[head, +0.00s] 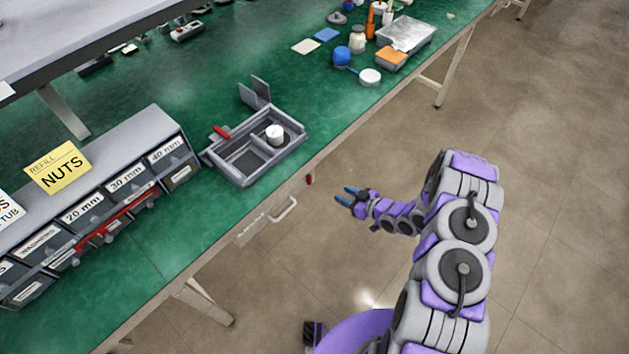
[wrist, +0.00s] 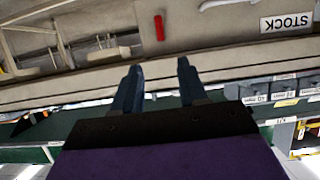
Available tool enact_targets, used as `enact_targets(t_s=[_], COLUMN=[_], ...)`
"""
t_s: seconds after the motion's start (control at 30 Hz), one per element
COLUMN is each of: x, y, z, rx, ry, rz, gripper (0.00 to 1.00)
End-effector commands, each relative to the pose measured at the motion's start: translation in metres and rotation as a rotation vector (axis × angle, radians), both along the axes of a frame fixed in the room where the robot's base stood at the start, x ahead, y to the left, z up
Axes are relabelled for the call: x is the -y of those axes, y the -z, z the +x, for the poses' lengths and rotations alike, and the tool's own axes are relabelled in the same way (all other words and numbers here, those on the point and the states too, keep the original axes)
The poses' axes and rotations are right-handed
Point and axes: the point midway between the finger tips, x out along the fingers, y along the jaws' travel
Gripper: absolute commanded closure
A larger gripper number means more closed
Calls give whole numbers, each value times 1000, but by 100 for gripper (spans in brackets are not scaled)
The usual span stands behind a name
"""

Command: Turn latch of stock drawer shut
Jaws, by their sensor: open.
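The stock drawer (head: 250,231) is in the front of the green bench, with a pale label and a handle (head: 284,210). Its STOCK label (wrist: 287,21) appears upside down in the wrist view. The small red latch (head: 309,180) is on the bench front, to the right of the handle. In the wrist view the latch (wrist: 159,27) is an upright red bar, lined up with the gap between my fingers. My gripper (head: 345,195) is open and empty, right of the latch and apart from it. Its two dark blue fingers (wrist: 159,67) point toward the bench front.
A grey divided tray (head: 243,181) holding a white round part stands on the bench above the drawer. Labelled small-parts bins (head: 85,208) stand at the left. Bottles and a metal tray (head: 407,34) are at the far end. The floor right of the bench is clear.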

Motion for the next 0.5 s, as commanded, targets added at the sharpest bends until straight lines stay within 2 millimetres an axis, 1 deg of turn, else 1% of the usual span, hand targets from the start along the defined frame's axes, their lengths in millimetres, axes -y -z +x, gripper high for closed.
enact_targets(t_s=[0.27,0.5], x=[-36,-70], y=[21,40], z=[25,52], rx=[-2,-2], ry=[-5,-3], rz=[1,2], gripper=[57,57])
